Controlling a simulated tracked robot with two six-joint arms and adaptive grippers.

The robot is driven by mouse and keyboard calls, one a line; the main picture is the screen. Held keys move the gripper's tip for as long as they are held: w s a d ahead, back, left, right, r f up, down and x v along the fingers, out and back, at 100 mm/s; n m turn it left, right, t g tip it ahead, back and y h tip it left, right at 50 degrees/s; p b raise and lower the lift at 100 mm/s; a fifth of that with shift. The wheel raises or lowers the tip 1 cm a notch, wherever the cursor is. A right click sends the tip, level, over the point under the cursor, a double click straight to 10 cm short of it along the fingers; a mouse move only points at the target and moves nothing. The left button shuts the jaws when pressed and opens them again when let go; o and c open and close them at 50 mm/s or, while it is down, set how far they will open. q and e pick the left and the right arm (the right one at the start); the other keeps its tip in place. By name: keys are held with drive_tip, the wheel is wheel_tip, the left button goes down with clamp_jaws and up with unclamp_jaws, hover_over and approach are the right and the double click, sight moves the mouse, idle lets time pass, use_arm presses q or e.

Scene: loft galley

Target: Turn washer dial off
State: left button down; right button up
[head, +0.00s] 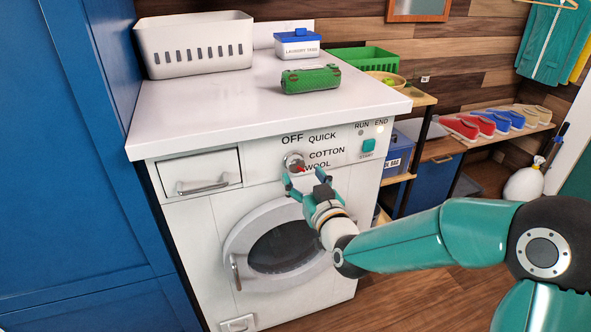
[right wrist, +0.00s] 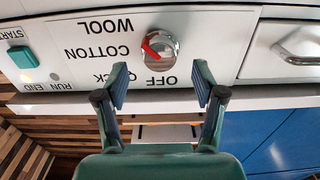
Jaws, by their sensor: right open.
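The washer (head: 195,222) is white, with its round door closed. Its dial (head: 292,160) is a round silver knob near the top of the front panel, partly covered by my gripper in the head view. The right wrist view shows the dial (right wrist: 166,47) upside down, with a red pointer on the side facing the COTTON and QUICK labels, not toward OFF. My right gripper (head: 305,177) is open and empty just in front of and below the dial. In the right wrist view its fingertips (right wrist: 161,77) are apart, short of the knob. My left gripper is not in view.
A green start button (head: 368,145) is right of the dial. A drawer handle (head: 203,187) is to its left. A white basket (head: 195,45), laundry tabs box (head: 298,43) and green speaker (head: 311,78) stand on top. A blue cabinet (head: 75,160) borders the left.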

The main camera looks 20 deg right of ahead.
sight(297, 168)
drive_tip(key=shift+w, duration=1.75)
